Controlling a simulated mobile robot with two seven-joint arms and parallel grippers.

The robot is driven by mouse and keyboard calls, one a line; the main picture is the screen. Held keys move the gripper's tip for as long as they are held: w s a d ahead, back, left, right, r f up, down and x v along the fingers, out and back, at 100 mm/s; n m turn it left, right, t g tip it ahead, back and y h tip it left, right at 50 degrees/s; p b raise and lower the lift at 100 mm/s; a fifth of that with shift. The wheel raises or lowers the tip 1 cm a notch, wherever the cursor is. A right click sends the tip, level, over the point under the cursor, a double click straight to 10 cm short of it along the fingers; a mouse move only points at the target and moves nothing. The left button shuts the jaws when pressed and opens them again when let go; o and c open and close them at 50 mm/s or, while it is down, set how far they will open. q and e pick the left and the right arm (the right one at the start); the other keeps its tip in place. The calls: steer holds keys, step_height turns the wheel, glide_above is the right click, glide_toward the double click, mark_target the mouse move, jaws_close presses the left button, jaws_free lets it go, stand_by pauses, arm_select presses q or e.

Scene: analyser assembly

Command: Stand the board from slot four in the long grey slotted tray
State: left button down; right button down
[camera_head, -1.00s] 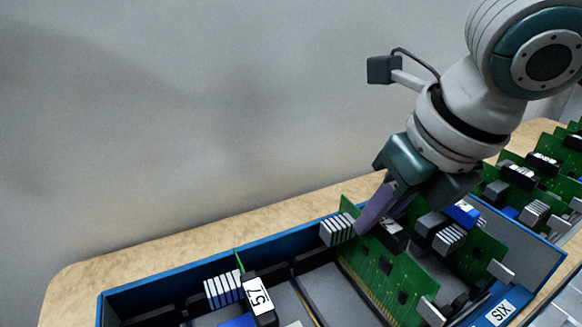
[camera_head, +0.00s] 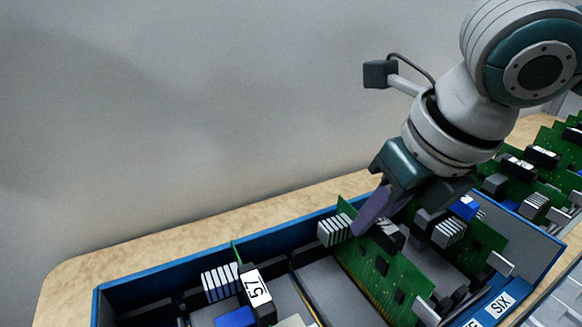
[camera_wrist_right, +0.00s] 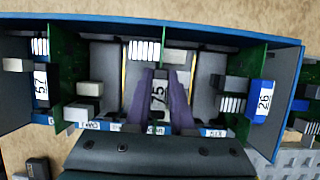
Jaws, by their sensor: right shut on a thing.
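A green board (camera_head: 385,268) with a black block labelled 75 stands upright in the blue box (camera_head: 165,273). My right gripper (camera_head: 372,212) comes down from the upper right and is shut on this board's block. In the right wrist view the purple fingers (camera_wrist_right: 163,105) are on either side of the 75 block (camera_wrist_right: 159,93). The slot label below it is partly covered and I cannot read it surely. Part of a grey slotted piece (camera_wrist_right: 292,158) shows at the lower right of the wrist view. My left gripper is not in view.
A board labelled 57 (camera_wrist_right: 53,85) stands to the left in the box, and one labelled 26 (camera_wrist_right: 256,100) to the right. More green boards (camera_head: 545,165) stand upright at the far right. A plain wall is behind the wooden table (camera_head: 200,226).

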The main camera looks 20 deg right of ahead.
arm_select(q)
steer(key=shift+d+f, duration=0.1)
arm_select(e)
steer(key=shift+f, duration=0.25)
steer(key=c, duration=0.7)
jaws_free()
steer(key=shift+o, duration=0.6)
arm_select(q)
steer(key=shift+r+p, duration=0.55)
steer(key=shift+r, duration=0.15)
arm_select(e)
steer(key=shift+r, duration=0.2)
arm_select(q)
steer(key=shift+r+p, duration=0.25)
steer(key=shift+p, duration=0.05)
arm_select(e)
steer(key=shift+r, duration=0.2)
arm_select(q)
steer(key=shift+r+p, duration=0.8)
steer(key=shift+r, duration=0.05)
arm_select(e)
steer(key=shift+r, duration=0.6)
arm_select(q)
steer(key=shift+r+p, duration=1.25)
arm_select(e)
steer(key=shift+r, duration=0.9)
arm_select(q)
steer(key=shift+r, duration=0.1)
